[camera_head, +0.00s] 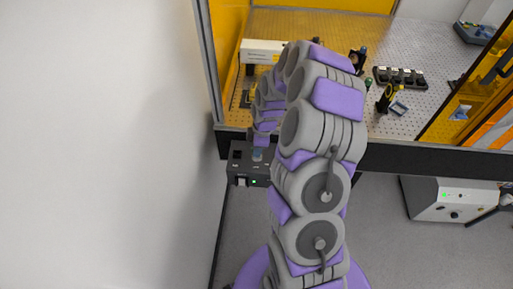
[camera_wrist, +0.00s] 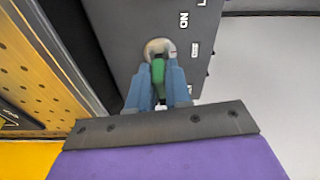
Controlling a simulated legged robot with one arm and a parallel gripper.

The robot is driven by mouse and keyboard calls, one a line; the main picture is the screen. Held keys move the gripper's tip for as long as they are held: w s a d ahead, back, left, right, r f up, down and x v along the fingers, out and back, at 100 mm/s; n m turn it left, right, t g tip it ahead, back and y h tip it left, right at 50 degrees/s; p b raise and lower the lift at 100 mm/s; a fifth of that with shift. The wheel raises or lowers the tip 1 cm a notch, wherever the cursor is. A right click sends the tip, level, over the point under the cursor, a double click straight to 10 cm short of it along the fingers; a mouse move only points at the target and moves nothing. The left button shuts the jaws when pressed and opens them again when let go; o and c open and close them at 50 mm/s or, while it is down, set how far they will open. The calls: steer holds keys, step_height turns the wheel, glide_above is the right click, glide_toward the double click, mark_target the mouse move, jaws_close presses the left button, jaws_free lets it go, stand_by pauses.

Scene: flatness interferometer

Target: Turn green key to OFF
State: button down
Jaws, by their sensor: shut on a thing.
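The green key (camera_wrist: 158,71) sits in a round metal key switch (camera_wrist: 159,46) on the face of a dark control box (camera_wrist: 125,20). The label ON is printed beside the switch in the wrist view. My gripper (camera_wrist: 158,88) is shut on the green key, with a blue finger on each side of it. In the head view the dark control box (camera_head: 240,171) hangs at the table's front edge, with a lit green light on it. There my gripper (camera_head: 257,154) is small at the box's top, and the key cannot be made out.
A perforated optical table (camera_head: 420,60) with yellow enclosure panels lies behind the box. It carries a black rack (camera_head: 400,77) and small tools. A white wall is close on the left. A white and dark cabinet (camera_head: 440,200) stands on the floor at right.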

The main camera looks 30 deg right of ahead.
steer(key=c, duration=1.5)
jaws_free()
steer(key=shift+m, duration=0.3)
steer(key=o, duration=0.5)
steer(key=shift+d, duration=0.15)
steer(key=shift+r+p, duration=1)
steer(key=shift+r, duration=2.45)
